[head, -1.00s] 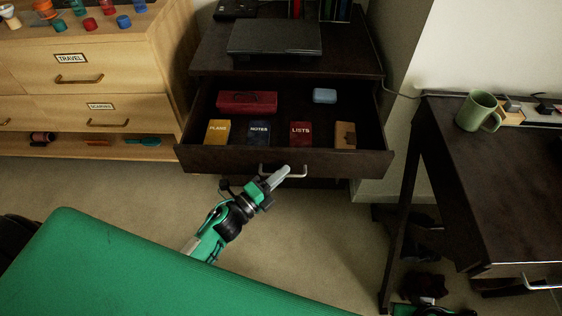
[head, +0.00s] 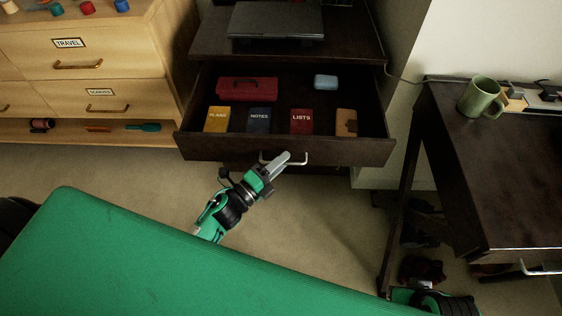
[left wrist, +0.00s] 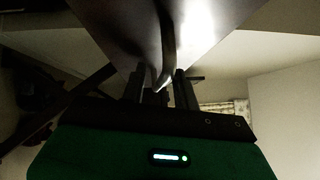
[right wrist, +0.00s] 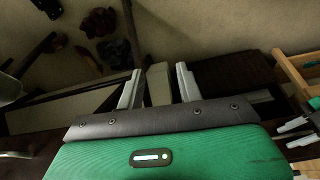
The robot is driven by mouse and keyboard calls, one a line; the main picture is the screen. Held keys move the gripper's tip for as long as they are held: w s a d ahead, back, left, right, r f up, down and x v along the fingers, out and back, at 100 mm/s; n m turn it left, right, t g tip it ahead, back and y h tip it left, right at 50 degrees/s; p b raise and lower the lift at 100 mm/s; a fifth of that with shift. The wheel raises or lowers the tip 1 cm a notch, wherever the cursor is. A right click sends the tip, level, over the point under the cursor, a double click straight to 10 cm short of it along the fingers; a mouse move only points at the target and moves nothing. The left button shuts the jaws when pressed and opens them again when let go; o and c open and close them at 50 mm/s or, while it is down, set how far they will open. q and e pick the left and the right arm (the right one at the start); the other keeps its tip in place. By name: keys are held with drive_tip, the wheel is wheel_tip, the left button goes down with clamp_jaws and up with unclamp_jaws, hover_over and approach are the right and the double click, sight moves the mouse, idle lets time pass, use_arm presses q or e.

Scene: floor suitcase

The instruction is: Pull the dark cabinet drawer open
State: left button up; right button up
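The dark cabinet (head: 345,38) stands at the back middle in the head view. Its drawer (head: 210,149) is pulled well out, its inside in plain sight. A pale bar handle (head: 303,161) is on the drawer front. My left gripper (head: 283,160) is at the handle, fingers reaching up over it. In the left wrist view the handle (left wrist: 163,50) runs between the spread fingers of my left gripper (left wrist: 160,80), which look apart from it. My right gripper (right wrist: 157,75) is open and empty in the right wrist view, away from the drawer.
A wooden dresser (head: 110,60) stands at left, a dark desk (head: 490,170) with a green mug (head: 481,97) at right.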

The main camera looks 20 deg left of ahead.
use_arm(q)
drive_tip(key=v, duration=1.3)
drive_tip(key=shift+s+b, duration=0.3)
drive_tip(key=shift+b, duration=0.1)
use_arm(e)
drive_tip(key=shift+w+a+f+t+y, duration=0.15)
drive_tip(key=shift+w+a+t+y, duration=0.15)
drive_tip(key=shift+w+a+t, duration=0.35)
use_arm(q)
drive_tip(key=shift+a, duration=0.1)
